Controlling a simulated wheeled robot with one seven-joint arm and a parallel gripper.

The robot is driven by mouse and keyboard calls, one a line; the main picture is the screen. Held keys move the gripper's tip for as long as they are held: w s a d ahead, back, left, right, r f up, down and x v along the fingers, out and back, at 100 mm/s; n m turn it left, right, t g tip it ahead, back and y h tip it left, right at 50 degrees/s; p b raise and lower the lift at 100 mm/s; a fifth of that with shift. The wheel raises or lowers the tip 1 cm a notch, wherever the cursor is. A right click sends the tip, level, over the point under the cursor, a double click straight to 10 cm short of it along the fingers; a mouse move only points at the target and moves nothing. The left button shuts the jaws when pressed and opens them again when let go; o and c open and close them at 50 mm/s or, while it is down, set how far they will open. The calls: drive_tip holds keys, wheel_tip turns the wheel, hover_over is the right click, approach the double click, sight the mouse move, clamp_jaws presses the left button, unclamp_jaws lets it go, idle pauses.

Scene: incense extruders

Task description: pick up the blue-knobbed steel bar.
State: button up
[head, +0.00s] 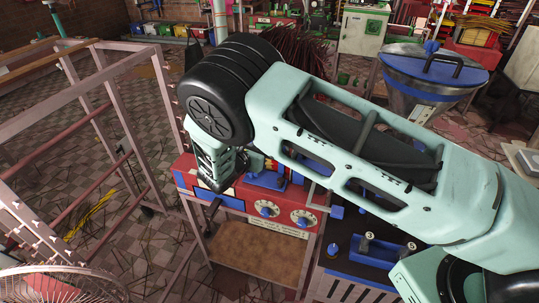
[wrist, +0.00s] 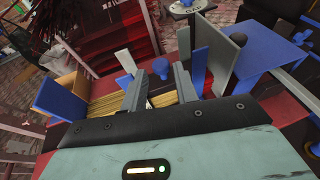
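My gripper (wrist: 160,80) is open in the wrist view, its two grey fingers standing apart. A round blue knob (wrist: 161,67) shows between and just beyond the fingertips; I cannot tell if they touch it. A second blue knob (wrist: 125,80) is to the left of the left finger. The steel bar under either knob cannot be made out. In the head view my gripper (head: 213,206) points down over the left part of the red machine (head: 305,192); its fingers are mostly hidden by the wrist.
In the wrist view, yellowish sticks (wrist: 105,105) lie below the fingers, with an upright grey plate (wrist: 233,62) at right. In the head view, a blue-lidded hopper (head: 433,62) stands right, a metal rack (head: 112,110) left, and a wire fan guard (head: 62,285) front left.

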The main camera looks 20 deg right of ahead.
drive_tip(key=x, duration=0.2)
drive_tip(key=b+x, duration=0.1)
drive_tip(key=x, duration=0.2)
drive_tip(key=shift+w+d+f, duration=0.1)
drive_tip(key=shift+f, duration=0.4)
drive_tip(key=shift+w+d, duration=0.25)
drive_tip(key=shift+w, duration=0.05)
clamp_jaws()
